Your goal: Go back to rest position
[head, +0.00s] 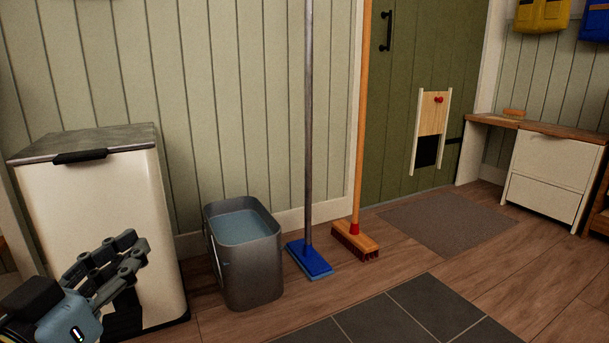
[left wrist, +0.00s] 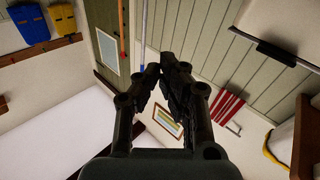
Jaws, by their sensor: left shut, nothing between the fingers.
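My left gripper (head: 134,250) is at the lower left of the head view, in front of the cream bin. Its dark fingers are shut with nothing between them. In the left wrist view the same fingers (left wrist: 164,70) stand close together against a tilted view of the room, and no object is in them. My right gripper is in neither view.
The cream bin (head: 85,205) with a grey lid stands at left. A metal bucket of water (head: 250,275), a blue mop (head: 309,259) and an orange broom (head: 356,240) stand by the wall.

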